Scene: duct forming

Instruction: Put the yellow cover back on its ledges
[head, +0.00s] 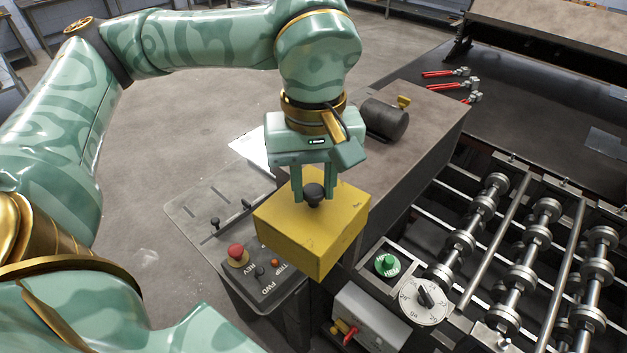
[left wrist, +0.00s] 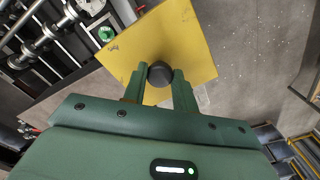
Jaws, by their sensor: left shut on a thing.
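The yellow cover (head: 312,235) is a box-shaped lid with a black knob (head: 313,193) on top. My left gripper (head: 314,198) is shut on that knob and holds the cover up, slightly tilted in the picture, above the control panel. In the left wrist view the yellow cover (left wrist: 185,35) fills the upper middle, with the knob (left wrist: 160,73) between the fingers of my left gripper (left wrist: 160,78). The ledges cannot be made out; the cover hides part of the machine below it. My right gripper is not in view.
A control panel (head: 262,285) with a red mushroom button (head: 237,253) lies below left of the cover. A green button (head: 387,264) and a white dial (head: 424,302) sit to the right, beside the roller rows (head: 460,243). A dark motor (head: 384,120) and red-handled clamps (head: 446,73) are farther back.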

